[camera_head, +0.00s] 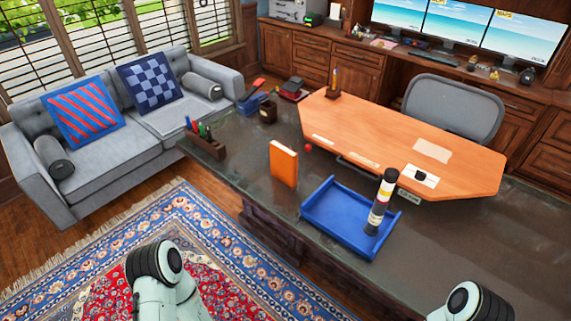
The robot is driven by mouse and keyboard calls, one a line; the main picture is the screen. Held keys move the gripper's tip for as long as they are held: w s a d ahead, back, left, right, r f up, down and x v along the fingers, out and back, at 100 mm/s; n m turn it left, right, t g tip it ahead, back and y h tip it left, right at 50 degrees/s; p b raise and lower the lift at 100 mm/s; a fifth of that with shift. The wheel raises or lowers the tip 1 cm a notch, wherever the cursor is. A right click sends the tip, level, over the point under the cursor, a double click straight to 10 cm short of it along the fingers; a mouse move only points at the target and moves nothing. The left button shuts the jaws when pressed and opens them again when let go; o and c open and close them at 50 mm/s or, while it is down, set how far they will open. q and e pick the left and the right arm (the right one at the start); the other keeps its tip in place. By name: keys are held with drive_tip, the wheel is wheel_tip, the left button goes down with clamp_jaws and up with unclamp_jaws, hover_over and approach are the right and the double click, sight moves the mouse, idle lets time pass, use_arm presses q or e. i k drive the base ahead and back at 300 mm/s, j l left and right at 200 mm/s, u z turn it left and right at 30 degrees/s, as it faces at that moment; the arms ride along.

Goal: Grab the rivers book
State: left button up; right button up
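An orange book (283,165) stands upright on the dark desk (235,165), left of the blue tray. No title is legible on it, so I cannot tell whether it is the rivers book. No other clear book stands out in this view. Parts of my two arms show at the bottom edge, one left of centre and one at the right, both short of the desk items. Neither gripper is in view.
A blue tray (335,225) with a dark banded cylinder (381,200) standing at its right side is on the desk. A pen holder (205,145), a small red ball (308,147) and an orange wood desktop (400,125) lie beyond. A grey sofa (110,150) is at left.

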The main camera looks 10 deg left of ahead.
sight(284, 161)
drive_tip(key=i+j+z, duration=0.2)
drive_tip(key=j+z, duration=0.15)
drive_tip(key=j, duration=0.7)
drive_tip(key=j+z, duration=0.35)
drive_tip(key=j, duration=0.7)
drive_tip(key=i, duration=0.05)
